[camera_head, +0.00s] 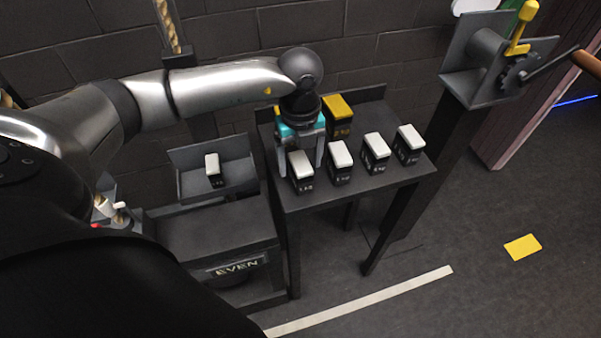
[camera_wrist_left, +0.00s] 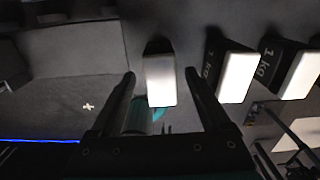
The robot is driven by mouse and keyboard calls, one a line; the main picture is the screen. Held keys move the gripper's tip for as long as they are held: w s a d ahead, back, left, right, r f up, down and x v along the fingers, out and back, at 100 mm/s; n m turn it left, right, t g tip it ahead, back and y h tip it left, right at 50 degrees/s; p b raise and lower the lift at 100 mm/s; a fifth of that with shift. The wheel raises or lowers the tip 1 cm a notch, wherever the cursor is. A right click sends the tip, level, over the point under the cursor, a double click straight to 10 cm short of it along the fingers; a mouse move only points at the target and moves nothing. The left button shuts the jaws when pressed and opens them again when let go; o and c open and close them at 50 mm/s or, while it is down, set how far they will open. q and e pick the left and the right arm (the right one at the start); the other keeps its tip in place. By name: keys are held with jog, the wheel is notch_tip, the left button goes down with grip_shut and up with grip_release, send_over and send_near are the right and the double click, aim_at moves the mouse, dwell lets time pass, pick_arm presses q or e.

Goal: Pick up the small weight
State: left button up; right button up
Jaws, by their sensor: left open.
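Several small black weights with white tops stand in a row on a dark table. The leftmost small weight (camera_head: 301,170) is beneath my left gripper (camera_head: 301,167), whose two fingers reach down on either side of it. The left wrist view shows this weight's white top (camera_wrist_left: 161,80) between the open fingers (camera_wrist_left: 163,82), with a gap on each side. The gripper is open and not closed on it. My right gripper is not in view.
A larger yellow-topped weight (camera_head: 338,108) stands behind the row. Other small weights (camera_head: 340,158), (camera_head: 376,150), (camera_head: 409,140) stand to the right. Left of the table, a tray above a box marked EVEN (camera_head: 237,267) holds another white-topped weight (camera_head: 212,167). A crank stand (camera_head: 480,60) is at right.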

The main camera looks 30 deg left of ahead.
aim_at(300, 161)
pick_arm(q)
notch_tip(300, 161, down, 3)
jog(key=shift+f+b, duration=0.15)
jog(key=shift+b, duration=0.15)
grip_shut()
dwell(0.5)
dwell(0.6)
jog(key=shift+w+r, duration=0.15)
jog(key=shift+r, duration=0.05)
